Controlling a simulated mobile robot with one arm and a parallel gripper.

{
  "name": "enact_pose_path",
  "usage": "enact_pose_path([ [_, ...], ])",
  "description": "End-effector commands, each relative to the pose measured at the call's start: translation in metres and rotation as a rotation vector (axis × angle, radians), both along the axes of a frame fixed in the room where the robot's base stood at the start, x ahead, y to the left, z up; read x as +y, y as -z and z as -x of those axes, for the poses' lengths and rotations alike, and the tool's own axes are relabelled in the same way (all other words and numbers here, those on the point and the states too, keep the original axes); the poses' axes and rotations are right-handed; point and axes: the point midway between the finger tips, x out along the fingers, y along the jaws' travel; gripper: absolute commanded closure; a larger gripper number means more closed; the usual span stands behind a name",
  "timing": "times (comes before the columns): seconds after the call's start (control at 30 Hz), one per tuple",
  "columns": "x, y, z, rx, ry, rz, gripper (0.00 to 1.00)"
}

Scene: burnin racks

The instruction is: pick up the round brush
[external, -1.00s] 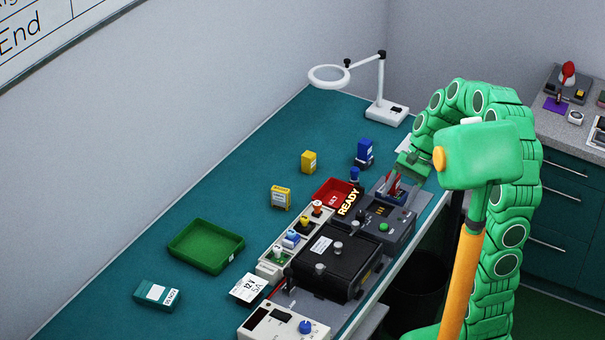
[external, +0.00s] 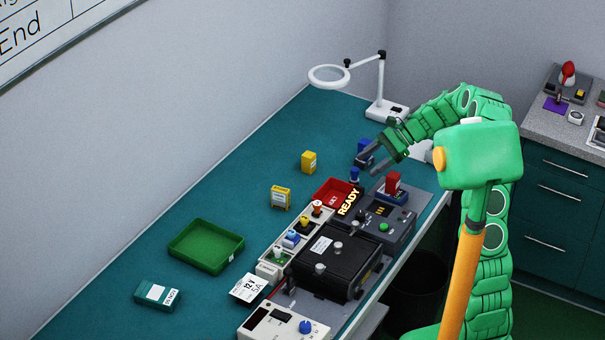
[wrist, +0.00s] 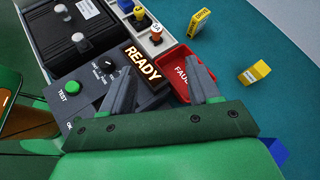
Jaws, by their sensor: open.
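I cannot pick out a round brush for certain in either view. A small round blue-topped piece with a dark body (external: 355,175) stands by the back of the red tray, and I cannot tell whether it is the brush. My gripper (external: 369,165) is open and empty above the bench, close to that piece in the picture. In the wrist view my open fingers (wrist: 156,76) show over the tester and the red tray, with nothing between them. The blue-topped piece does not show there.
The red FAULT tray (wrist: 180,68) lies beside the READY sign (wrist: 143,64). A blue block (external: 364,147), yellow boxes (external: 309,161) and a magnifier lamp (external: 381,90) stand nearby. A green tray (external: 207,246) lies nearer.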

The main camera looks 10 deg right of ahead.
Motion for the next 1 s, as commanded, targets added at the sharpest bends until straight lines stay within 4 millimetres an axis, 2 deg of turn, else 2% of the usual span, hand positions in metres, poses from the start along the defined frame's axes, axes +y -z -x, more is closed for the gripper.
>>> enact_pose_path([
  [0.1, -0.009, 0.015, -0.026, 0.045, 0.068, -0.035, 0.39],
  [0.3, -0.027, 0.041, -0.066, 0.123, 0.18, -0.092, 0.39],
  [0.5, -0.047, 0.067, -0.097, 0.191, 0.278, -0.139, 0.39],
  [0.77, -0.059, 0.081, -0.115, 0.227, 0.333, -0.165, 0.39],
  [1.0, -0.044, 0.089, -0.116, 0.232, 0.333, -0.167, 0.39],
])
